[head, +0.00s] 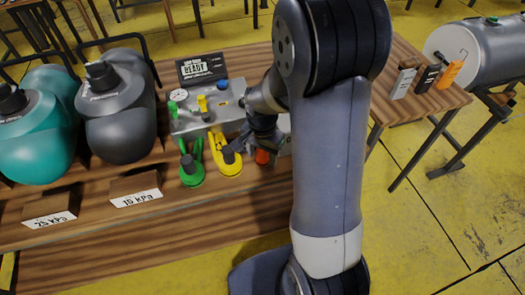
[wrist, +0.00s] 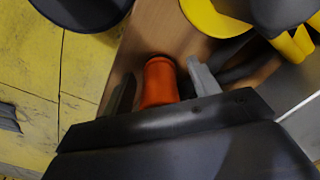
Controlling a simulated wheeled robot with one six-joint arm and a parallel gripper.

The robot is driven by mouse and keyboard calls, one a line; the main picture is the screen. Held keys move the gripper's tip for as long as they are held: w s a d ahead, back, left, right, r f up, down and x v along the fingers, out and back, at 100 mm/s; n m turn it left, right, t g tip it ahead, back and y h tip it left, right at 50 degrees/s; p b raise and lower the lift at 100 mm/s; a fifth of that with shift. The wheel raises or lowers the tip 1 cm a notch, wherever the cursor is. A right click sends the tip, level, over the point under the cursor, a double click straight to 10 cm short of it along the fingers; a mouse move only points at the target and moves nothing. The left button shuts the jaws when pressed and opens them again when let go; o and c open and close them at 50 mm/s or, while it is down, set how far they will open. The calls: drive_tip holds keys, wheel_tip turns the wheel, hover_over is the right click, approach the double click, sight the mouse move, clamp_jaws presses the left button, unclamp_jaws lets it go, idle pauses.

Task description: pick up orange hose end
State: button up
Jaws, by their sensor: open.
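The orange hose end (wrist: 160,84) lies between the two fingers of my gripper (wrist: 160,88) in the wrist view. The fingers stand apart, one on each side of it, with a visible gap at the left finger. In the head view the orange hose end (head: 263,156) shows as a small orange piece beside my arm, right of the yellow hose end (head: 229,161). My gripper (head: 262,140) is partly hidden there behind my own arm. The lower part of the orange piece is hidden by the gripper body in the wrist view.
A green hose end (head: 191,170) and the yellow one stand close by on the wooden table (head: 200,222). A grey panel (head: 190,122) with a gauge stands behind.

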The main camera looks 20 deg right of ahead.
drive_tip(key=shift+c, duration=0.4)
drive_tip(key=c, duration=0.9)
drive_tip(key=shift+r, duration=0.1)
drive_tip(key=shift+c, duration=0.2)
